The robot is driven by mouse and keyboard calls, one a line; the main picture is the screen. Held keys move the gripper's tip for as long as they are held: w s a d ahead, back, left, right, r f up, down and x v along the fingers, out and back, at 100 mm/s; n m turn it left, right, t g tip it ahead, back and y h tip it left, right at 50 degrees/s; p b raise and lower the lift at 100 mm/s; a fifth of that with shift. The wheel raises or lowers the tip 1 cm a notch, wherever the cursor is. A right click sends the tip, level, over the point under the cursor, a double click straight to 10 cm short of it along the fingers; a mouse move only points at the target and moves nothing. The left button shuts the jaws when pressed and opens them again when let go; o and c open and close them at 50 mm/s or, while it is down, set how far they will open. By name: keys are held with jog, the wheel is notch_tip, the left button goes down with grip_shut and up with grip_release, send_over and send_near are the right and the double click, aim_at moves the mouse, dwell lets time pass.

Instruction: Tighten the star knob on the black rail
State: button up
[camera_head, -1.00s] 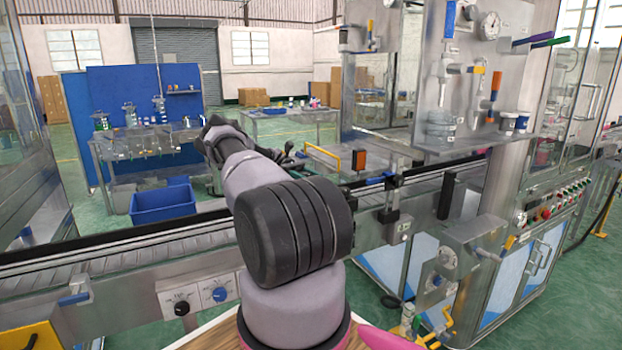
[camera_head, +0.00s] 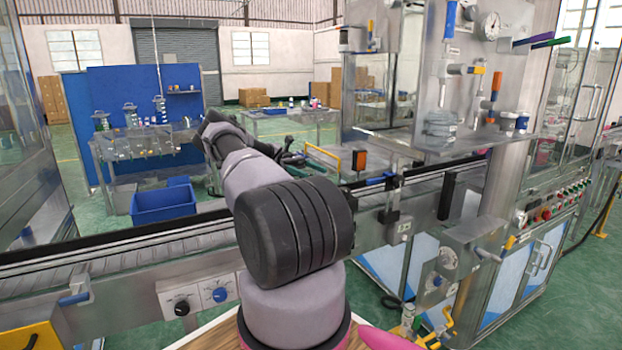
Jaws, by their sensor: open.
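The black rail (camera_head: 110,241) runs along the conveyor, from the left edge to behind my arm and on to the right. My gripper (camera_head: 293,157) is a small dark shape beyond my arm, over the conveyor near the rail. It is open, but its fingertips are hard to make out. I cannot tell whether it touches anything.
A blue bin (camera_head: 163,205) lies on the floor behind.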

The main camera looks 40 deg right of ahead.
notch_tip(320, 180, up, 8)
dwell(0.5)
